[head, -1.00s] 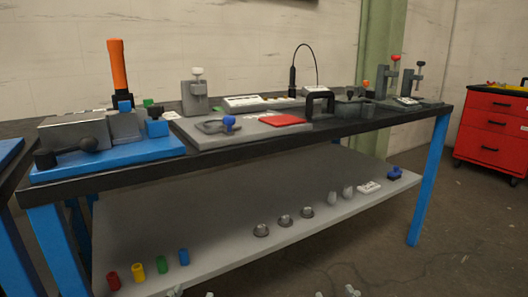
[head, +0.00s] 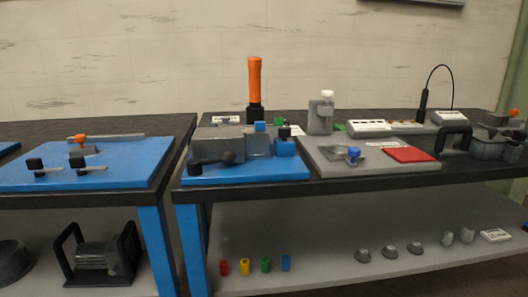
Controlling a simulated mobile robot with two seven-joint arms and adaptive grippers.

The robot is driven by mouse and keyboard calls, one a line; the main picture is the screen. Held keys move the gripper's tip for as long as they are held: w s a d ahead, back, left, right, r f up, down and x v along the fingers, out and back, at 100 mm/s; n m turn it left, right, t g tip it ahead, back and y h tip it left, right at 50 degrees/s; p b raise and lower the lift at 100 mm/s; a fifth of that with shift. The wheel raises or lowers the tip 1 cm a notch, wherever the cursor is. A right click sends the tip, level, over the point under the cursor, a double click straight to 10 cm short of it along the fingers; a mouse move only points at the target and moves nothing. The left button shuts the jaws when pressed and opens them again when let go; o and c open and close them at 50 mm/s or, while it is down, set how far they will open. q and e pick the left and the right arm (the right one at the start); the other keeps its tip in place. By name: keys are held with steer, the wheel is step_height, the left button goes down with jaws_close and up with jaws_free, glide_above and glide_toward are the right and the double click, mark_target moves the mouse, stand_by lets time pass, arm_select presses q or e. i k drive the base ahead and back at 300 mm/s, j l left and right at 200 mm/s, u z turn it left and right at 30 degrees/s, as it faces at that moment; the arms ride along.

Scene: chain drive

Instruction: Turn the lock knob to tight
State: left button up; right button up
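Several knobs show in the head view, and I cannot tell which is the lock knob. A blue knob (head: 353,155) stands on a grey plate (head: 330,166) on the right bench. A black ball-ended lever (head: 227,158) is at the front of a grey block (head: 210,145) on a blue base (head: 245,172). On the left bench, a blue board (head: 120,175) bears an orange knob (head: 80,139) and two black-knobbed parts, one (head: 35,164) left of the other (head: 77,162). Neither of my grippers is in view.
An orange upright handle (head: 254,80) rises behind the blue base. A red pad (head: 408,154) and a black arched handle (head: 455,139) are to the right. Small coloured cylinders (head: 245,267) stand on the lower shelf. A narrow gap separates the benches.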

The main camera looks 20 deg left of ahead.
mark_target(285, 132)
steer(key=i+l+u, duration=0.45)
steer(key=i+l, duration=0.2)
steer(key=l, duration=0.35)
